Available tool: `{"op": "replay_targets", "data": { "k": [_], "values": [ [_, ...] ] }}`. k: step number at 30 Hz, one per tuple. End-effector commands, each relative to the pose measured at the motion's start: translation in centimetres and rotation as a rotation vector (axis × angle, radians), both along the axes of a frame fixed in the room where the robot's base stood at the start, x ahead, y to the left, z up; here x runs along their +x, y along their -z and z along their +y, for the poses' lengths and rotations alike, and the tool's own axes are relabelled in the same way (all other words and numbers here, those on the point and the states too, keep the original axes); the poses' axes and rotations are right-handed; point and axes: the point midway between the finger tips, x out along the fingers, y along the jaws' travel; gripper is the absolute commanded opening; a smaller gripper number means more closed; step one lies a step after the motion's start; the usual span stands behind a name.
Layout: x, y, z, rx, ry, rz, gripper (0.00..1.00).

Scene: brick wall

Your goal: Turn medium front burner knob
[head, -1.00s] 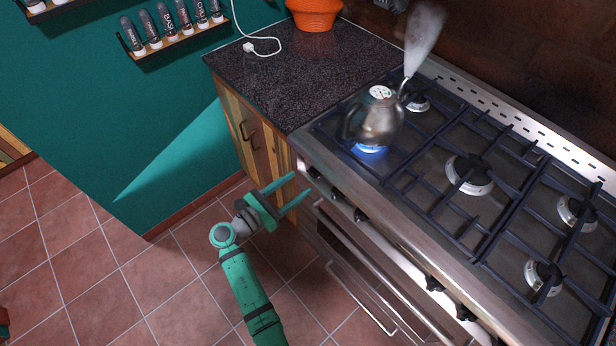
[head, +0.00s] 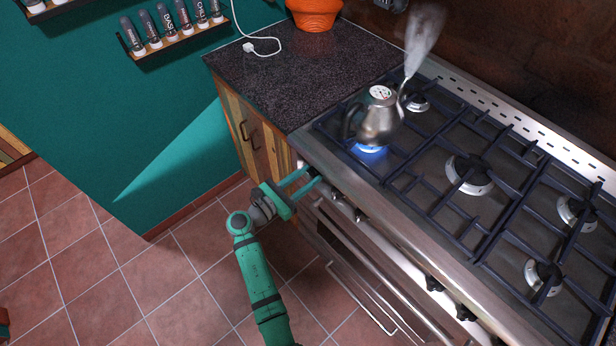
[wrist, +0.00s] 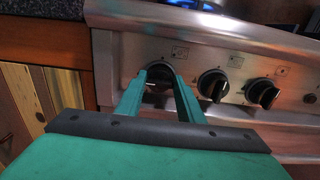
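My gripper (head: 309,181) is at the left end of the stove front in the head view, fingers spread and pointing at the panel. In the wrist view my gripper (wrist: 163,75) has its two green fingers on either side of the leftmost black knob (wrist: 158,84). A gap shows between the fingers, and I cannot tell whether they touch the knob. Two more black knobs, a second one (wrist: 212,84) and a third one (wrist: 263,93), sit to the right, clear of the fingers. Which knob belongs to the medium front burner is not readable.
A steaming metal kettle (head: 378,118) stands over a lit blue flame (head: 370,149) at the stove's left front. Oven handles (head: 372,275) project below the knobs. A wooden cabinet with a dark countertop (head: 300,75) adjoins the stove's left. The tiled floor (head: 110,270) is open.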

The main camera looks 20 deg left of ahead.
Motion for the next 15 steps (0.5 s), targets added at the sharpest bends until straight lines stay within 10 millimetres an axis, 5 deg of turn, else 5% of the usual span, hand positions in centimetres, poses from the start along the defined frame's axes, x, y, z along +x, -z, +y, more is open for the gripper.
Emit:
{"op": "replay_targets", "data": {
  "k": [15],
  "values": [
    [-0.09, 0.06, -0.21, 0.139, 0.004, -0.093, 0.12]
  ]
}}
